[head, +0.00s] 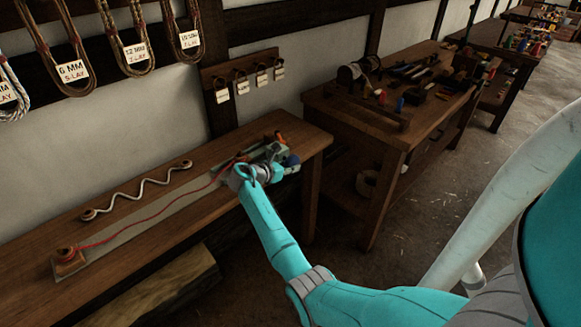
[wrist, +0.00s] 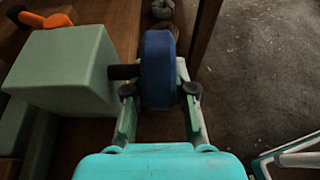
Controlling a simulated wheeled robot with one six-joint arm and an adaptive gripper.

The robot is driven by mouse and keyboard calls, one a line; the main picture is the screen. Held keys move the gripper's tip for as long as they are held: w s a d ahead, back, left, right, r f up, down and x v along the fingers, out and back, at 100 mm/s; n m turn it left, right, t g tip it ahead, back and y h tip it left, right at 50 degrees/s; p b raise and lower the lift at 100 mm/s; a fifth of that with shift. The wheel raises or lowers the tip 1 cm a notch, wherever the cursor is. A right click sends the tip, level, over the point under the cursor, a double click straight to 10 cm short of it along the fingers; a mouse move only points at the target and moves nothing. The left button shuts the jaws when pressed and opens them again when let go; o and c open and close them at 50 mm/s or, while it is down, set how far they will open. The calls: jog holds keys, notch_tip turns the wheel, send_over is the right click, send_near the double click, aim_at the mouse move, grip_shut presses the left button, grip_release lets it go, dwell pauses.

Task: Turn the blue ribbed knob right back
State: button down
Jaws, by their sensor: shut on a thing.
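The blue ribbed knob (wrist: 158,68) sits on a short dark shaft (wrist: 123,72) that comes out of a pale green block (wrist: 65,68) in the wrist view. My gripper (wrist: 160,92) has one finger on each side of the knob and is shut on it. In the head view, the knob (head: 291,160) shows small at the right end of the device on the bench, with my gripper (head: 268,170) beside it. My gripper and wrist hide part of the device there. I cannot tell how far the knob is turned.
The wooden bench (head: 160,190) carries a red cord (head: 150,215) running to a wooden post (head: 68,260) and a wavy pale rope (head: 135,190). An orange-handled part (wrist: 45,19) lies behind the block. A second workbench (head: 400,120) with tools stands to the right. The floor on the right is open.

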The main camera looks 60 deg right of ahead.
jog(key=h, duration=0.3)
jog(key=g+h, duration=0.1)
jog(key=h, duration=0.1)
jog(key=shift+d, duration=0.25)
dwell(0.5)
jog(key=c, duration=1.2)
grip_release()
jog(key=shift+c, duration=0.2)
jog(key=shift+a+f, duration=0.1)
jog(key=v, duration=1.1)
jog(key=shift+a, duration=0.35)
jog(key=shift+w+f, duration=0.15)
